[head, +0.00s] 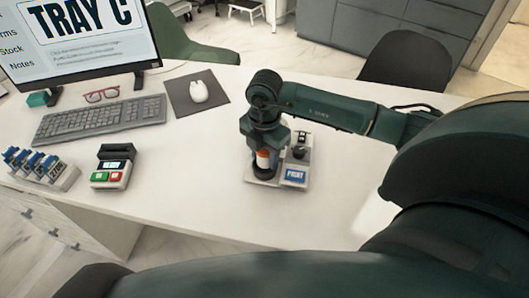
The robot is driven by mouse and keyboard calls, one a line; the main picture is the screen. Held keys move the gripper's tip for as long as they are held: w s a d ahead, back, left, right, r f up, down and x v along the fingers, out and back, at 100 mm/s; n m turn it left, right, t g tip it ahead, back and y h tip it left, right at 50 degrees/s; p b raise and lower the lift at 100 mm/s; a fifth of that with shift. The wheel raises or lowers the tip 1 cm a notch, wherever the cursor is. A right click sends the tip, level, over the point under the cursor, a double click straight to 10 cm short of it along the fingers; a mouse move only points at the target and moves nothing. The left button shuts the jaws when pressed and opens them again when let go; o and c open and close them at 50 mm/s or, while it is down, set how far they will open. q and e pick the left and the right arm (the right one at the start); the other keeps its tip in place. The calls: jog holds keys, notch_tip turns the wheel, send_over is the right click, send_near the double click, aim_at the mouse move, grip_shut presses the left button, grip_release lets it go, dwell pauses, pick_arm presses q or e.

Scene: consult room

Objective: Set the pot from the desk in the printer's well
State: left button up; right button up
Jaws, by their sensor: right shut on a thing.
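The printer (295,177) stands on the white desk (200,196), a pale low unit with a blue PRINT label at its front right and a dark part on top. My left gripper is not in view.
A monitor (92,38) reading TRAY C, a keyboard (100,120), red glasses (101,95) and a mouse (198,92) are at the back left. A device with green and red buttons (110,177) and a rack of blue-topped items (42,168) stand front left. The desk between is clear.

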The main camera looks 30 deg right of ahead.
jog(key=shift+f+b, duration=0.35)
jog(key=shift+f, duration=0.25)
dwell(0.3)
jog(key=shift+s+f, duration=0.1)
jog(key=shift+f, duration=0.25)
dwell(0.5)
